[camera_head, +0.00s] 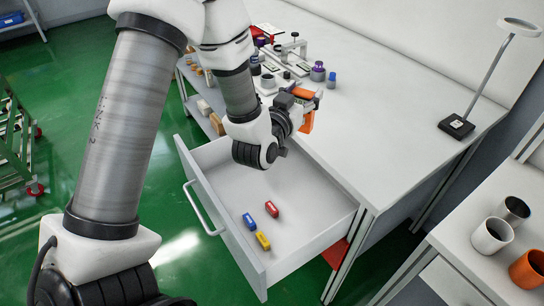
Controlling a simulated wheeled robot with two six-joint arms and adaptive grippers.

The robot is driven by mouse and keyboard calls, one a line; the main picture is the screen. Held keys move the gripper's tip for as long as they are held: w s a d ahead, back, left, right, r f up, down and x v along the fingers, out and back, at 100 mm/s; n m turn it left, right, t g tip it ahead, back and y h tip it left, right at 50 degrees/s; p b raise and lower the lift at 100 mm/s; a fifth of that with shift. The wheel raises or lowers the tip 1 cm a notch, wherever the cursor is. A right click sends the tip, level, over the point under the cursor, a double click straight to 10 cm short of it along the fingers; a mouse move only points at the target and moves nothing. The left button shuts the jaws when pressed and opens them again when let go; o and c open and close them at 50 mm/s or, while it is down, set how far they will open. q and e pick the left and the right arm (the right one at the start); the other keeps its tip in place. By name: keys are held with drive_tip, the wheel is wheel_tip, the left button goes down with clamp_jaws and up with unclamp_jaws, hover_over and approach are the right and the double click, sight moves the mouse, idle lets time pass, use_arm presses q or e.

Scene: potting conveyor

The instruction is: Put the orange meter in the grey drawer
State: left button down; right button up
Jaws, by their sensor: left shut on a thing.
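The orange meter (308,121) shows at the table's near edge, partly hidden by my left gripper (303,103). My left gripper is shut on it and holds it just beyond the back part of the open drawer. The grey drawer (309,237) is pulled out from under the table, with its handle on the left front. A blue, a red and a yellow small block lie on its floor. Whether the meter touches the table top is hard to tell. My right gripper is out of view.
The white table (400,130) has a cluster of fixtures and purple-topped jars (318,72) at its far left. A stand lamp (457,126) stands at right. Cups (491,236) sit on a side table. Most of the drawer floor is bare.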

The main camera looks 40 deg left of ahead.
use_arm(q)
drive_tip(key=s+a+f+n+g+y+b, duration=0.3)
drive_tip(key=a+f+n+g+y+b, duration=0.15)
drive_tip(key=a+y, duration=0.3)
drive_tip(key=s+a+f+n+g+y+b, duration=0.35)
drive_tip(key=a+f+n+g+y, duration=0.2)
drive_tip(key=a, duration=0.35)
wheel_tip(320, 180, down, 18)
drive_tip(key=s+n+g+y+b, duration=0.1)
drive_tip(key=s+n+b, duration=0.1)
drive_tip(key=b, duration=0.3)
drive_tip(key=shift+s+a+g+y, duration=0.2)
drive_tip(key=shift+a+g+y, duration=0.1)
drive_tip(key=shift+a+y, duration=0.15)
drive_tip(key=shift+s+n, duration=0.1)
drive_tip(key=shift+n, duration=0.2)
drive_tip(key=shift+c, duration=1.5)
unclamp_jaws()
